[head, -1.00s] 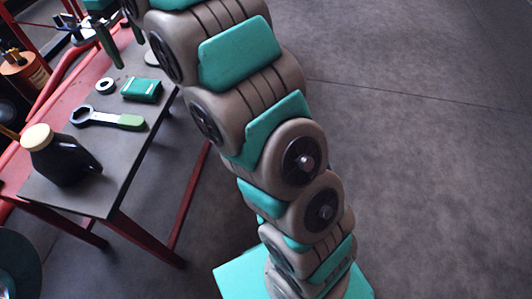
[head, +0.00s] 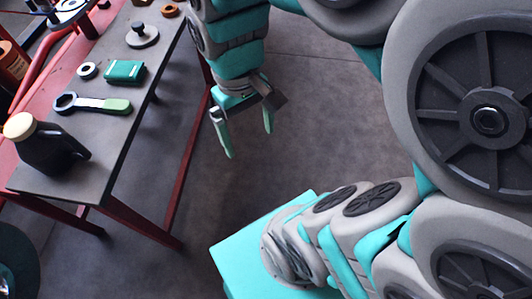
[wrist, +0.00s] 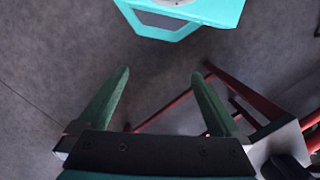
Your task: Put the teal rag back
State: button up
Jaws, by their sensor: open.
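No cloth that is clearly a teal rag shows in either view. A small flat green-teal item (head: 124,71) lies on the dark table top in the head view; I cannot tell whether it is a folded rag or a box. My gripper (head: 245,128) hangs over the floor, right of the table edge, fingers pointing down. Its two green fingers are apart with nothing between them. In the wrist view my gripper (wrist: 160,75) is also open and empty, with grey floor beyond.
The red-framed table (head: 75,172) holds a dark jug with a cream cap (head: 45,147), a green-handled wrench (head: 92,103), a metal ring (head: 87,71) and a knobbed disc (head: 142,36). Its red legs stand near my gripper. The floor (head: 330,110) is clear.

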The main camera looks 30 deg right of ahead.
jog(key=s+f+m, duration=0.1)
jog(key=s+f, duration=0.2)
jog(key=s, duration=0.2)
jog(key=shift+s+d, duration=0.3)
jog(key=shift+d, duration=0.05)
dwell(0.7)
